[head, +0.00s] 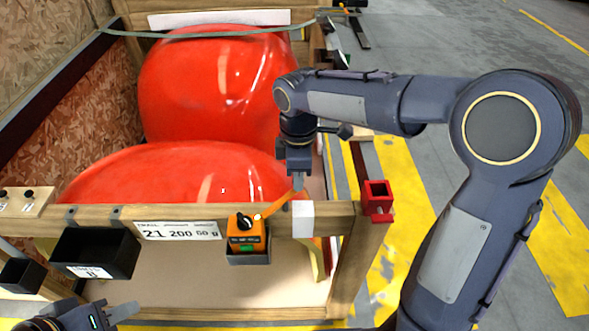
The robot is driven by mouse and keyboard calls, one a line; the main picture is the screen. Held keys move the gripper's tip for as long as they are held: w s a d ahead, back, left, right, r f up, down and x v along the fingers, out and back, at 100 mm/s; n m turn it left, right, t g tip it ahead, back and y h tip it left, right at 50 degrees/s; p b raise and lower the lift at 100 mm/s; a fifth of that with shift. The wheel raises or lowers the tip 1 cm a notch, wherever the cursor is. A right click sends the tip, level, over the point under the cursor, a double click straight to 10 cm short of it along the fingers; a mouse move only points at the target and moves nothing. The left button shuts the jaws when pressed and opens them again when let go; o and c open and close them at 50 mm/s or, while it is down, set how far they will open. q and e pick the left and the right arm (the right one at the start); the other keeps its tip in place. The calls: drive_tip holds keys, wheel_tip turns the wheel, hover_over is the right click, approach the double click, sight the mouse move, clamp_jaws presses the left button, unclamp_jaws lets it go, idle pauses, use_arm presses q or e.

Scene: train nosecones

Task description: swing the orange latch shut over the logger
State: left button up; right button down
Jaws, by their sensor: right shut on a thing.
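The orange logger (246,235) sits upright in a dark holder (249,257) on the front wooden rail of the crate, with a black knob on its face. The orange latch (274,206) is a thin strip slanting up and right from the logger's top to my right gripper. My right gripper (298,184) points down above the rail and is shut on the latch's free end. The latch stands raised, not across the logger's face. My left gripper (126,309) is at the bottom left, below the rail and away from the logger; its fingers show only partly.
Two large glossy red nosecones (215,85) fill the crate behind the rail. A black bin (94,253) and a number label (177,231) are on the rail left of the logger. A red box (377,199) is fixed at the right corner post. A strap (200,34) crosses the back.

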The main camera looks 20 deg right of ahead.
drive_tip(key=shift+s+d+m, duration=0.15)
drive_tip(key=shift+s+m, duration=0.1)
drive_tip(key=shift+m, duration=0.65)
drive_tip(key=c, duration=1.2)
unclamp_jaws()
wheel_tip(320, 180, up, 8)
drive_tip(key=shift+f+p, duration=0.1)
drive_tip(key=shift+p, duration=0.2)
